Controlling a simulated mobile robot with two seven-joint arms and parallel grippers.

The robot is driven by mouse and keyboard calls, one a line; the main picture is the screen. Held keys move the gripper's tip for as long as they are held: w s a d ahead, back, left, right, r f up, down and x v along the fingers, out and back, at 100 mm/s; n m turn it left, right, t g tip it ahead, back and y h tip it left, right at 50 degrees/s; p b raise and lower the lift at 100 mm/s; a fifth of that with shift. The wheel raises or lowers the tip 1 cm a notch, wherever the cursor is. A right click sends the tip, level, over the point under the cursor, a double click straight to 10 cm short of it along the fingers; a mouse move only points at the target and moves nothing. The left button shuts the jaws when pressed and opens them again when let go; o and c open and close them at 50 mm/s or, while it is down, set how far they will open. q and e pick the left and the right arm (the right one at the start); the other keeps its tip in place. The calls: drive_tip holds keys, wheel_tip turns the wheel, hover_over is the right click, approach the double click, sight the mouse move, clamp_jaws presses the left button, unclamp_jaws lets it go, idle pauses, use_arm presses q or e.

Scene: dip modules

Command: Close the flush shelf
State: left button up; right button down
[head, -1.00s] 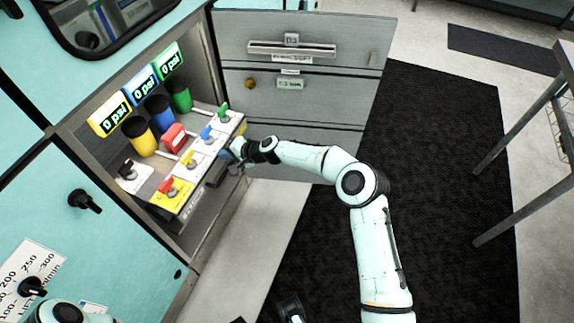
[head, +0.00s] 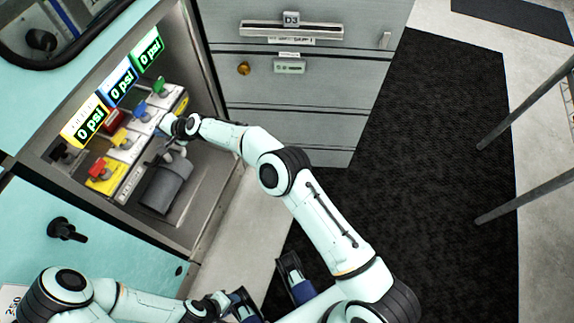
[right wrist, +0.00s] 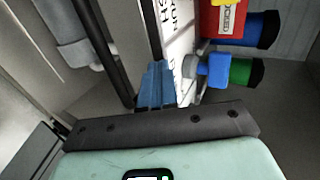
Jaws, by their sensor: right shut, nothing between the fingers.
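The flush shelf (head: 128,172) is the valve panel inside the open cabinet bay at the left of the head view. It carries red, yellow, blue and green valve handles and sits back in the bay, below the three pressure displays. My right gripper (head: 172,146) is at its front face, near the right end. In the right wrist view its blue fingers (right wrist: 156,78) are together and empty, at the white labelled panel edge; contact is hard to confirm. My left gripper (head: 236,303) is low in the head view, away from the shelf; its jaw state is unclear.
Grey drawers (head: 300,88) stand right of the bay. A teal door (head: 95,240) with a black knob is at lower left. A dark mat (head: 420,170) covers open floor at right.

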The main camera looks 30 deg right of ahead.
use_arm(q)
drive_tip(key=shift+d, duration=0.1)
use_arm(e)
drive_tip(key=shift+a+r, duration=0.3)
drive_tip(key=shift+r, duration=0.05)
idle(0.3)
